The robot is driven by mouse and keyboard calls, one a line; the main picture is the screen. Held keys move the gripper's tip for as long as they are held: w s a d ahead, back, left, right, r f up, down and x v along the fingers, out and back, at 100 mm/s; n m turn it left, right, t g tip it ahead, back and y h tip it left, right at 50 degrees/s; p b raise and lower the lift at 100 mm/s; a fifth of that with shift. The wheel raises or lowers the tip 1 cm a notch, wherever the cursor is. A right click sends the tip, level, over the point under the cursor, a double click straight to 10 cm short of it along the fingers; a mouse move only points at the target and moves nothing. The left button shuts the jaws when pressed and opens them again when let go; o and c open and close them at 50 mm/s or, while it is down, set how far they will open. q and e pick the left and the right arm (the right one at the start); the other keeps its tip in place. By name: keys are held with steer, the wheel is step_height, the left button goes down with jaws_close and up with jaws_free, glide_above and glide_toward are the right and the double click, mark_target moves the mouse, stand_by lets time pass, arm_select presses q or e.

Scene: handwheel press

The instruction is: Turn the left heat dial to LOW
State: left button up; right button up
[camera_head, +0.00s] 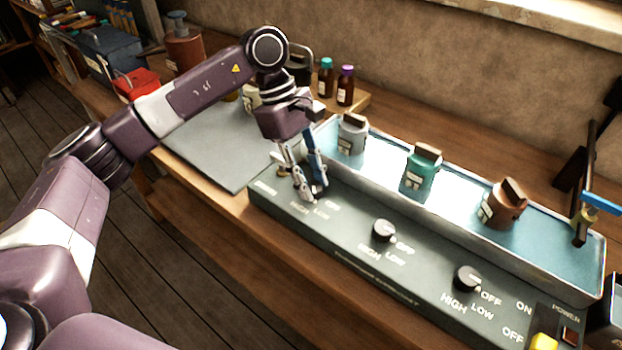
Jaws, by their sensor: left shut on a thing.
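My left gripper (310,196) comes down from the left over the left end of the dark control panel (345,237). It is shut at the left heat dial, which its fingers hide almost fully, so I cannot read where the dial points. Parts of the HIGH and LOW labels (321,211) show beside the fingertips. The middle dial (384,231) and the right dial (467,277) are dark round knobs with their own OFF, LOW and HIGH labels.
A yellow button (543,342) is at the panel's right end. A grey mat (205,150) lies left of the panel.

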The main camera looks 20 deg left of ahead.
arm_select(q)
steer(key=o, duration=1.2)
steer(key=shift+c, duration=0.2)
steer(key=v, duration=1.2)
